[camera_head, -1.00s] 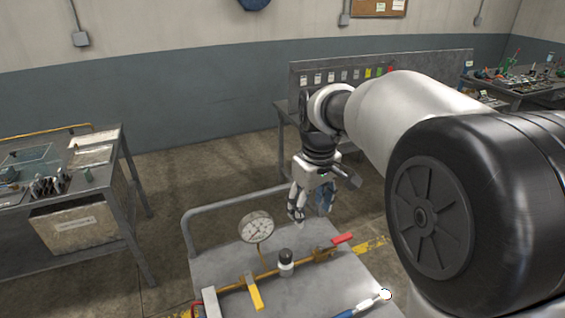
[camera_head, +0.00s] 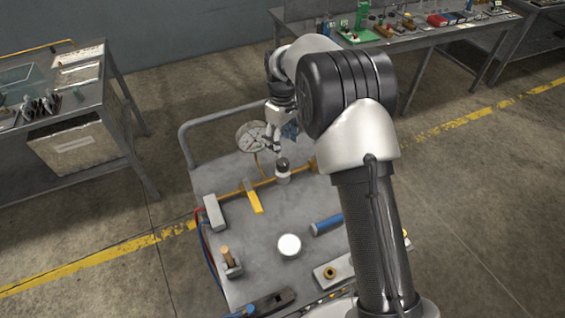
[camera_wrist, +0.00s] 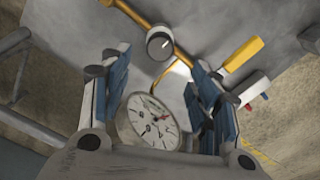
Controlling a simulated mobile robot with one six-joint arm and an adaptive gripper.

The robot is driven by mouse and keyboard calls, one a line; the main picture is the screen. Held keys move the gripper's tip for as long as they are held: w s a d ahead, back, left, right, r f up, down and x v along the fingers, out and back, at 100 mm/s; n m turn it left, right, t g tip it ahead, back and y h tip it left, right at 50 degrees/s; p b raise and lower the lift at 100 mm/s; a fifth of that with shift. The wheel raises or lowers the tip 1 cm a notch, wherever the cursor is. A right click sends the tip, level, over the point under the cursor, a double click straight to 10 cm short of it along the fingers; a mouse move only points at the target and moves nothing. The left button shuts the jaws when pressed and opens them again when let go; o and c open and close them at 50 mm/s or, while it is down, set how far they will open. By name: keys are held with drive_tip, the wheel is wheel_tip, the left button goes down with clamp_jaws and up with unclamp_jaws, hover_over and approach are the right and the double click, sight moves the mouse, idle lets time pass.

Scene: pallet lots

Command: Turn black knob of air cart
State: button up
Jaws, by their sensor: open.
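The air cart (camera_head: 270,220) is a grey flat-topped cart with a brass pipe along it. The black knob (camera_head: 282,163) sits on a white body on that pipe, right of a round pressure gauge. My gripper (camera_head: 274,144) is open and empty, just above and slightly behind the knob, pointing down. In the wrist view my gripper (camera_wrist: 158,75) has its blue-padded fingers apart, with the gauge (camera_wrist: 152,122) showing between them.
A yellow lever (camera_head: 253,197) and a grey block (camera_head: 214,212) lie left of the knob. A blue-handled tool (camera_head: 326,224), a white disc (camera_head: 289,245) and other fittings are on the near cart top. Benches stand left and behind.

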sight(282, 161)
wheel_tip(282, 161, down, 9)
drive_tip(key=shift+f+b, duration=0.2)
drive_tip(key=shift+b, duration=0.9)
drive_tip(key=shift+c, duration=0.2)
drive_tip(key=c, duration=1)
